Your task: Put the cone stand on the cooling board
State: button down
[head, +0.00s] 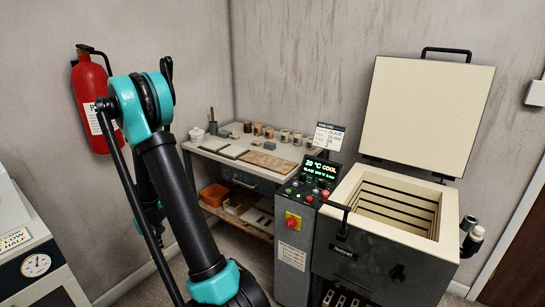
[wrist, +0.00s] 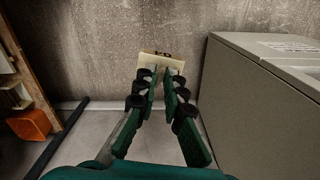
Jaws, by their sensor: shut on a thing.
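My gripper (wrist: 163,78) is shut in the wrist view, its green fingers closing on a small cream piece with dark marks along its top, which looks like the cone stand (wrist: 153,59). The fingers hide its lower part. In the head view my arm crosses the left side, and neither the gripper nor the held piece can be made out. A brown flat board (head: 267,161) lies at the front of the worktable (head: 222,163); darker flat boards lie to its left. I cannot tell for certain which is the cooling board.
An open kiln (head: 394,211) stands right of the table, its lid (head: 425,115) raised. Several small cups line the table's back. A sign (head: 328,136) stands at its right end. An orange bin (wrist: 28,118) is at left in the wrist view; a grey cabinet side (wrist: 255,100) is close on the right.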

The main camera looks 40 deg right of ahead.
aim_at(268, 161)
jog(key=i+j+z, duration=0.15)
jog(key=z, duration=0.25)
jog(key=i+j+z, duration=0.2)
jog(key=z, duration=0.25)
jog(key=i+j+z, duration=0.25)
jog(key=z, duration=0.15)
jog(key=i+j+z, duration=0.1)
jog(key=j+z, duration=0.3)
jog(key=l, duration=0.1)
